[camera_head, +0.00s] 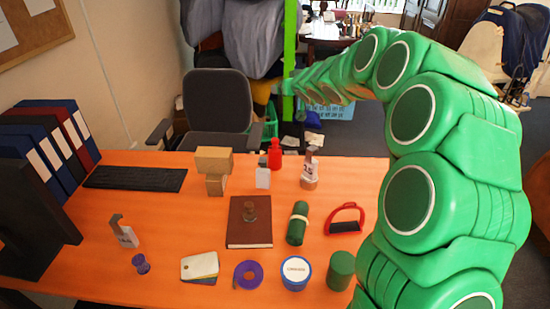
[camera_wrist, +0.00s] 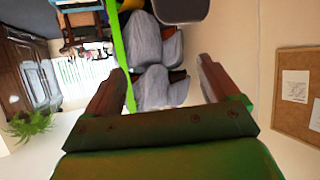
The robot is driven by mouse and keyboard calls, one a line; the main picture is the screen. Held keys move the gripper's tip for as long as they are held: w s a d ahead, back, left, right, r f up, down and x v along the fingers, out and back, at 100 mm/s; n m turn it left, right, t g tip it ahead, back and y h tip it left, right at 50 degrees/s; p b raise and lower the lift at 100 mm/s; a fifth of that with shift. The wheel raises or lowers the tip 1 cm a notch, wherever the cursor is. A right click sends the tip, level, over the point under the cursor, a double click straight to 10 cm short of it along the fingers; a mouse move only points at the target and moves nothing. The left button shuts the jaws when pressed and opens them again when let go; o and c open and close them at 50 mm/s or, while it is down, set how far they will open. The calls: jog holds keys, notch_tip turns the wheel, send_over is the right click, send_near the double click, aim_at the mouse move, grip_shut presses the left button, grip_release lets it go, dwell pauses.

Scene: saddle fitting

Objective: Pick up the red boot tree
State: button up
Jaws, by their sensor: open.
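A small red upright piece (camera_head: 275,155), shaped like a bottle with a narrow top, stands at the back edge of the orange table (camera_head: 150,180). My gripper (camera_wrist: 160,66) is open and empty in the wrist view, with two brown fingers wide apart. The wrist view faces the room, and neither the table nor the red piece shows in it. In the head view my arm reaches far out above the table's back edge, and the gripper itself is not clear there.
Close left of the red piece stand a grey-white holder (camera_head: 263,175) and a wooden block stack (camera_head: 214,165). Another holder (camera_head: 309,172) stands to its right. In front lie a brown book (camera_head: 240,232), a green roll (camera_head: 297,225) and a red stirrup (camera_head: 345,222). A chair (camera_head: 217,100) stands behind.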

jog(key=shift+w+a+f+y, duration=0.55)
jog(key=shift+w+a+y, duration=0.2)
jog(key=shift+a, duration=0.45)
send_over(278, 156)
jog(key=s+d, duration=0.1)
jog(key=s, duration=0.2)
jog(key=shift+n, duration=0.4)
notch_tip(278, 156, down, 24)
jog(key=shift+w+r, duration=0.15)
jog(key=f, duration=0.6)
jog(key=shift+w+a+f, duration=0.15)
jog(key=shift+w+f, duration=0.15)
jog(key=shift+w, duration=0.1)
jog(key=shift+x, duration=3.3)
jog(key=c, duration=1.2)
jog(key=shift+r, duration=0.1)
